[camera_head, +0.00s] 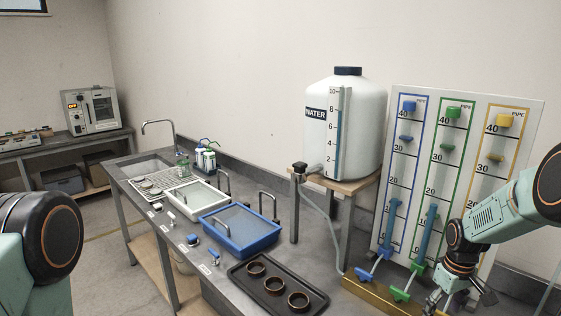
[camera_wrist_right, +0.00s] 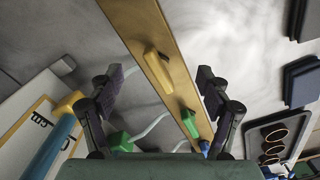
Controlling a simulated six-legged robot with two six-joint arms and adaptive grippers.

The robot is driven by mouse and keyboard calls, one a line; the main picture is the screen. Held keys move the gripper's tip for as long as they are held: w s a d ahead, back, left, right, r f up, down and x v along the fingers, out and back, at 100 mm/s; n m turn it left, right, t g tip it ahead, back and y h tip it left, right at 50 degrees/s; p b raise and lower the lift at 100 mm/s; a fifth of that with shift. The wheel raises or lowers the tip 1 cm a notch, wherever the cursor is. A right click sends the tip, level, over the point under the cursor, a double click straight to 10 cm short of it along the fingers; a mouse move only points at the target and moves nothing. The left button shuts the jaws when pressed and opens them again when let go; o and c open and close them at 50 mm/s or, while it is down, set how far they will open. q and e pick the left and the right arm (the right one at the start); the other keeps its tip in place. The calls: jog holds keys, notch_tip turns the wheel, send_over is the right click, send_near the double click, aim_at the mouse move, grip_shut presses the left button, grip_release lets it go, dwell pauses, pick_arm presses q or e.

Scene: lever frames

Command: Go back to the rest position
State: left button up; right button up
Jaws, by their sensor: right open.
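The lever board (camera_head: 457,118) stands at the right with blue, green and yellow pipe scales. At its foot a brass-coloured base (camera_head: 370,292) carries a blue lever (camera_head: 366,276) and a green lever (camera_head: 401,295). My right gripper (camera_head: 458,300) is in front of the yellow column's foot and hides that part. In the right wrist view, my right gripper (camera_wrist_right: 160,82) is open, its fingers apart with nothing held. The yellow lever (camera_wrist_right: 158,72) shows between the fingers, with the green lever (camera_wrist_right: 190,123) beyond. My left gripper is out of view; only part of my left arm shows.
A water tank (camera_head: 345,125) stands on a raised stand left of the board, its hose hanging down. The bench holds a dark tray (camera_head: 250,288) with brown rings, a blue-framed tray (camera_head: 241,228), a white-framed tray (camera_head: 196,199) and a sink (camera_head: 145,167).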

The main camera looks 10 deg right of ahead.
jog(key=n+b, duration=0.2)
jog(key=n, duration=0.2)
jog(key=shift+f, duration=0.1)
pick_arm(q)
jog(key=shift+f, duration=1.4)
pick_arm(e)
jog(key=shift+n, duration=0.8)
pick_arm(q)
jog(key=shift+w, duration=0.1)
pick_arm(e)
jog(key=shift+r, duration=0.25)
